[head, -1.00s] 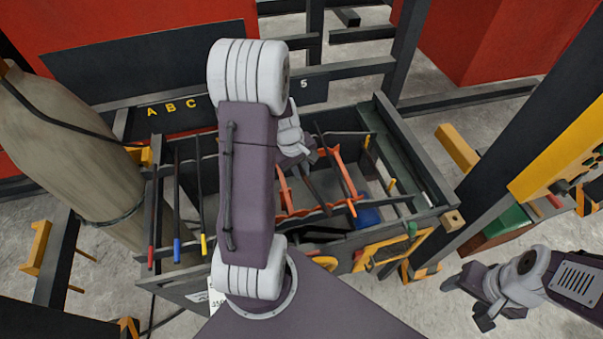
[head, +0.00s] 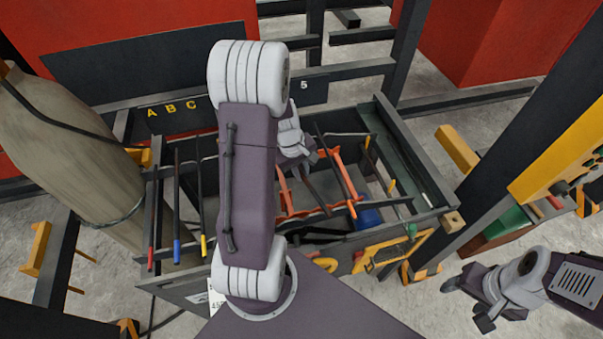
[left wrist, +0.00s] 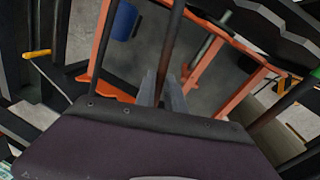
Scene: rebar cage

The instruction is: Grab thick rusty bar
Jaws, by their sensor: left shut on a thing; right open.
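The thick rusty bar (left wrist: 172,45) is a brown rod running up between the fingers of my left gripper (left wrist: 161,88) in the left wrist view. In the head view my left gripper (head: 308,160) is over the middle of the dark bin, shut on the bar (head: 319,193), whose lower part slants down to the right below it. The bar's upper part is hidden by the gripper and arm. My right gripper (head: 481,302) is open and empty, low at the right, outside the bin.
An orange rack (head: 338,160) stands inside the dark bin (head: 412,160). A dark bar with an orange tip (head: 352,205) is right of the held bar. A blue block (head: 370,217) is nearby. Bars tipped red (head: 151,258), blue (head: 177,250) and yellow (head: 203,243) stand at left.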

